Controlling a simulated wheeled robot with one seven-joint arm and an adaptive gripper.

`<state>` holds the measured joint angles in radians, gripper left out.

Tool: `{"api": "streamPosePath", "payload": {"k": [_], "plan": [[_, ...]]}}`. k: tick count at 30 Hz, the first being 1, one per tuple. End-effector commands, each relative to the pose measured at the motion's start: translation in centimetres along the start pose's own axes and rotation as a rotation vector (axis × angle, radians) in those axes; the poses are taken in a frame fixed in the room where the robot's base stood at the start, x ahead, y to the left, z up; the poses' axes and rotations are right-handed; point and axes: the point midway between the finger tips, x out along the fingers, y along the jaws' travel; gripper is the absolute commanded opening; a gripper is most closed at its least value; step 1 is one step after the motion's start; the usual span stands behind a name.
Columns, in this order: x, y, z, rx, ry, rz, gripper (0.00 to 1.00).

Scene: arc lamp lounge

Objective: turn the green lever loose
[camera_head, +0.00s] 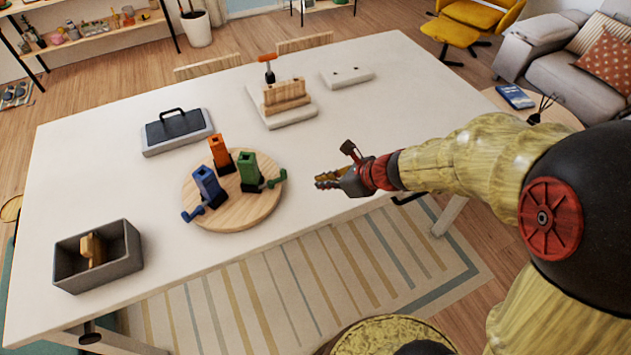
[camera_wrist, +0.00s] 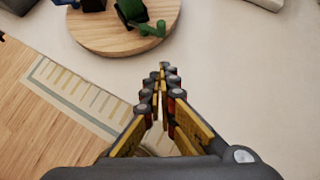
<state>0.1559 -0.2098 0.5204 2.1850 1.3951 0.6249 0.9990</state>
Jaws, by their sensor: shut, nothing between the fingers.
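A green block (camera_head: 248,169) with a green lever (camera_head: 276,180) at its lower right stands on a round wooden board (camera_head: 243,214) on the white table. In the wrist view the green lever (camera_wrist: 152,28) lies near the board's edge, above my fingertips. My gripper (camera_head: 321,181) is to the right of the lever, apart from it. Its yellow fingers are closed together with nothing between them, as the wrist view also shows (camera_wrist: 163,72). A blue block (camera_head: 207,185) with a blue lever (camera_head: 193,214) and an orange block (camera_head: 219,152) share the board.
A grey open box (camera_head: 128,262) with a wooden piece in it stands at the front left. A grey lidded case (camera_head: 177,132) and a stand with a wooden block (camera_head: 286,96) are behind the board. The tabletop between my gripper and the board is clear.

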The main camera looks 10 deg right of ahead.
Motion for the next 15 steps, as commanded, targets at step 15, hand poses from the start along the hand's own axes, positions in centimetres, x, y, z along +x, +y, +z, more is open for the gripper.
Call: {"api": "streamPosePath", "payload": {"k": [15], "plan": [[9.5, 0.1, 0.9, -0.003, 0.0, 0.002, 0.0]]}}
